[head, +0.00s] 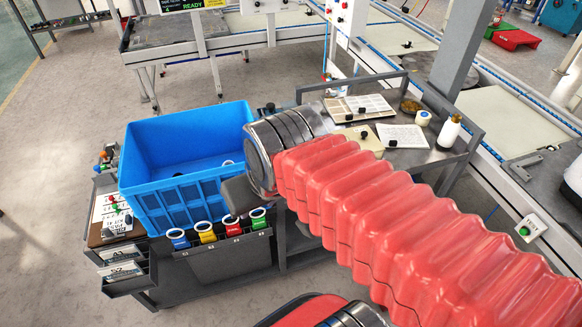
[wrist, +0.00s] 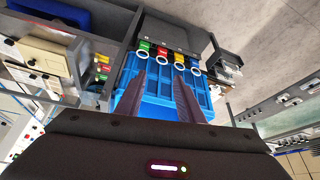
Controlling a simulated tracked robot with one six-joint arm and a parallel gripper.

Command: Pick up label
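Several coloured labels with white rings hang in a row on the front of the cart, below the blue bin. In the head view they are a blue label (head: 179,241), a yellow label (head: 207,236), a red label (head: 232,229) and a green label (head: 259,223). In the wrist view the green label (wrist: 145,45), red label (wrist: 162,50), yellow label (wrist: 179,57) and blue label (wrist: 194,63) show beyond my fingers. My gripper (wrist: 160,78) is open, with nothing between its dark fingers. In the head view my red-sleeved arm hides most of the gripper.
The blue bin (head: 190,190) stands on the cart just behind the labels. A grey side table (head: 440,150) at right holds papers, a white bottle (head: 449,131) and small items. Papers and coloured knobs lie left of the bin. The floor at left is clear.

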